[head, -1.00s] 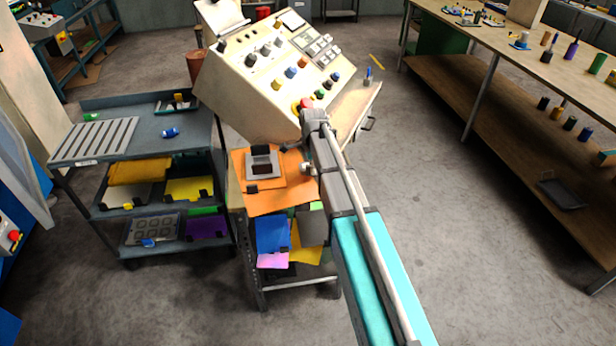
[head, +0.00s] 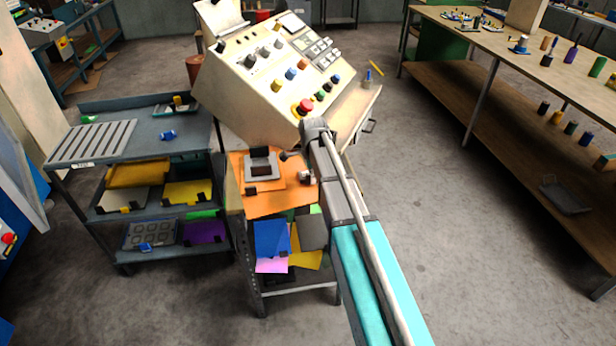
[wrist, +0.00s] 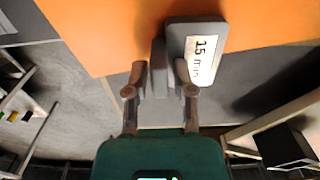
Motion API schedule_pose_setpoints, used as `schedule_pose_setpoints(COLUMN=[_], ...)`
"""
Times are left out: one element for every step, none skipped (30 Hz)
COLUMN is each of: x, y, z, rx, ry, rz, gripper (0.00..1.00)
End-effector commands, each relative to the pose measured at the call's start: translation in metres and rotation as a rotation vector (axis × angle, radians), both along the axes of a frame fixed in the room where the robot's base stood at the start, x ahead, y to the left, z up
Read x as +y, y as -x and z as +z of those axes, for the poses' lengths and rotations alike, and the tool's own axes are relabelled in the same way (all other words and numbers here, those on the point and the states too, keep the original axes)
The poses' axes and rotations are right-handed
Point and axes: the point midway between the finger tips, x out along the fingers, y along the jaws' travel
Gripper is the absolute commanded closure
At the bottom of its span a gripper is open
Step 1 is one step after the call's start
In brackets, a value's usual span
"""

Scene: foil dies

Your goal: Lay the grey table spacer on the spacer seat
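In the wrist view, the grey table spacer (wrist: 207,37) is a flat grey block with a white label reading about "15 mm", over the edge of the orange surface. My gripper (wrist: 161,72) has its two fingers on either side of a grey upright part beside the labelled block. The fingers are only partly apart, and I cannot tell whether both press on it. In the head view, my arm hides most of the gripper (head: 302,168). A grey square frame with a dark opening, apparently the spacer seat (head: 262,171), lies on the orange mat to the left of the gripper.
The orange mat (head: 285,203) covers the small stand below the sloped control console (head: 262,92). The console rises close behind my gripper. A blue-grey shelf cart (head: 150,142) stands at left. Coloured sheets (head: 271,238) hang below the mat.

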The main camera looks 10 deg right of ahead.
Motion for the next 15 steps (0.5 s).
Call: schedule_pose_setpoints(x=[0.0001, 0.0001, 0.0001, 0.0001, 0.0001, 0.0001, 0.0001, 0.0001, 0.0001, 0.0001, 0.0001, 0.0001, 0.0001, 0.0001, 0.0001], y=[0.0000, 0.0000, 0.0000, 0.0000, 0.0000, 0.0000, 0.0000, 0.0000, 0.0000, 0.0000, 0.0000, -0.0001, -0.0001, -0.0001, 0.0000], z=[0.0001, 0.0001, 0.0001, 0.0001, 0.0001, 0.0001, 0.0001, 0.0001, 0.0001, 0.0001, 0.0002, 0.0004, 0.0006, 0.0010, 0.0017], rx=[0.000, 0.000, 0.000, 0.000, 0.000, 0.000, 0.000, 0.000, 0.000, 0.000, 0.000, 0.000, 0.000, 0.000, 0.000], ry=[0.000, 0.000, 0.000, 0.000, 0.000, 0.000, 0.000, 0.000, 0.000, 0.000, 0.000, 0.000, 0.000, 0.000, 0.000], rz=[0.000, 0.000, 0.000, 0.000, 0.000, 0.000, 0.000, 0.000, 0.000, 0.000, 0.000, 0.000, 0.000, 0.000, 0.000], gripper=[0.49, 0.47, 0.47, 0.47, 0.47, 0.47, 0.47, 0.47, 0.47, 0.47, 0.47, 0.47, 0.47, 0.47, 0.47])
